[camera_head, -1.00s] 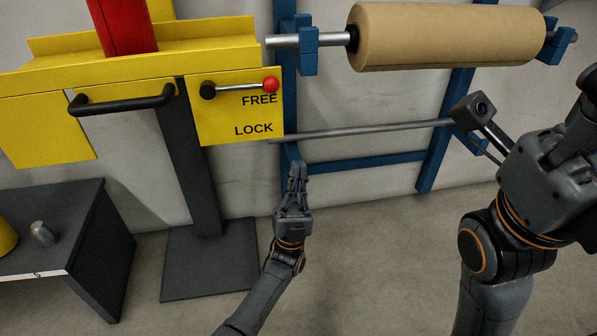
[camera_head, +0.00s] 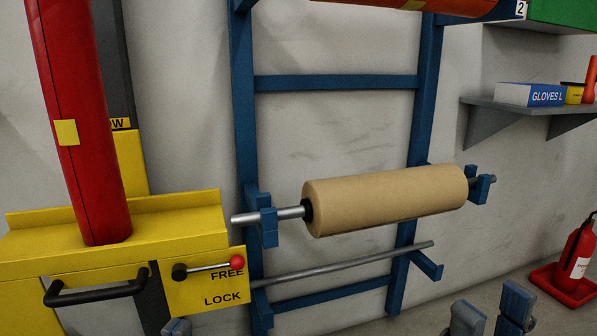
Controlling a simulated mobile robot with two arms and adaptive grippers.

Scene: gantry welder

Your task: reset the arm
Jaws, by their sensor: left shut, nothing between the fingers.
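My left gripper (camera_head: 177,327) shows only as a small grey tip at the bottom edge, below the yellow FREE/LOCK plate (camera_head: 190,299). It is shut and empty. My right gripper (camera_head: 490,314) shows two grey fingertips at the bottom right, with a clear gap between them and nothing in it. Most of both grippers and both arms are below the picture. Neither gripper visibly touches anything.
A brown paper roll (camera_head: 385,200) sits on a bar across the blue rack (camera_head: 243,130), with a thin grey rod (camera_head: 345,264) below. A red column (camera_head: 80,125) stands on the yellow carriage (camera_head: 165,226). A shelf (camera_head: 515,113) and fire extinguisher (camera_head: 577,262) are at right.

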